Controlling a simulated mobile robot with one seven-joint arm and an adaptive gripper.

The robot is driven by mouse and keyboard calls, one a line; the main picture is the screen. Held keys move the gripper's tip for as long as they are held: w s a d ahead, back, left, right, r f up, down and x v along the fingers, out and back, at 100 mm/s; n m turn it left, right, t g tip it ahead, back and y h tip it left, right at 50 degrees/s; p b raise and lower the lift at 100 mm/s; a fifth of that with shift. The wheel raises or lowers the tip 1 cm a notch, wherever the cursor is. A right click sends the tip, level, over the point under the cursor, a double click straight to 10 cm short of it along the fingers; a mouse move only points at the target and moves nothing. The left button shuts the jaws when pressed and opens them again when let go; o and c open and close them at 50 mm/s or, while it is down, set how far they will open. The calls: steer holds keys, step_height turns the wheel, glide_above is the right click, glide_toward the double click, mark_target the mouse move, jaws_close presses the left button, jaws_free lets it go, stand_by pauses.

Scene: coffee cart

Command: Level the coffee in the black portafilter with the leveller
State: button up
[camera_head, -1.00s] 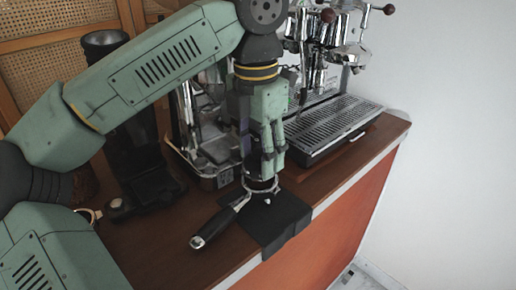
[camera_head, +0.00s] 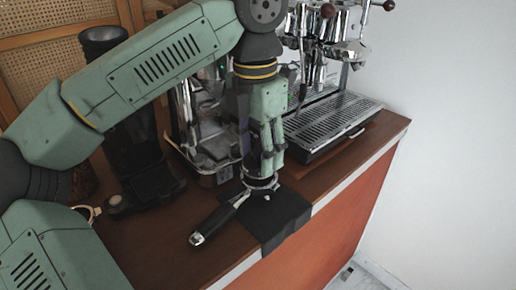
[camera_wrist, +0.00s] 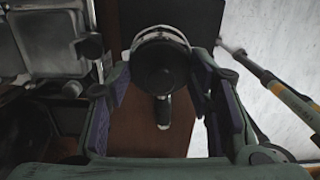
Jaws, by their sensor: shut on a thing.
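The black portafilter (camera_head: 216,221) lies on a black mat (camera_head: 284,222) near the counter's front edge, its handle pointing to the lower left. Its metal basket ring shows under my gripper (camera_head: 264,172). In the wrist view, the round black leveller (camera_wrist: 160,66) sits between the fingers of my gripper (camera_wrist: 161,92), over the basket, with the portafilter handle (camera_wrist: 163,111) showing beyond it. My gripper is shut on the leveller. The leveller is at the basket's rim; the coffee inside is hidden, and I cannot tell how deep the leveller sits.
An espresso machine with a drip tray (camera_head: 334,125) stands behind and to the right. A black grinder (camera_head: 137,150) stands to the left, with a second metal machine (camera_head: 209,145) between. The wooden counter (camera_head: 165,253) is clear left of the portafilter handle.

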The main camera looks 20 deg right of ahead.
steer(key=shift+f+b, duration=0.45)
steer(key=shift+f, duration=0.45)
stand_by(2.8)
